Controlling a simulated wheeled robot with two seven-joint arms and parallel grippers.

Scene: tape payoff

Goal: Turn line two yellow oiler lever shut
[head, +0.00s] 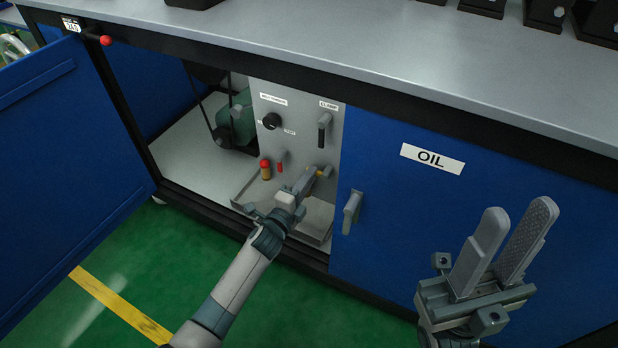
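A yellow part (320,174), which looks like the yellow oiler lever, shows in small pieces at the lower right of the grey panel (300,115) inside the open cabinet bay. My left gripper (318,175) is at it, with its fingers reaching toward the panel. The fingers hide most of the yellow part, and I cannot tell whether they are closed on it. My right gripper (515,222) is open and empty in front of the blue OIL door, its fingers pointing up.
A drip tray (247,187) lies below. The blue OIL door (400,215) with its handle (351,212) is closed; the left door (65,165) stands open.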

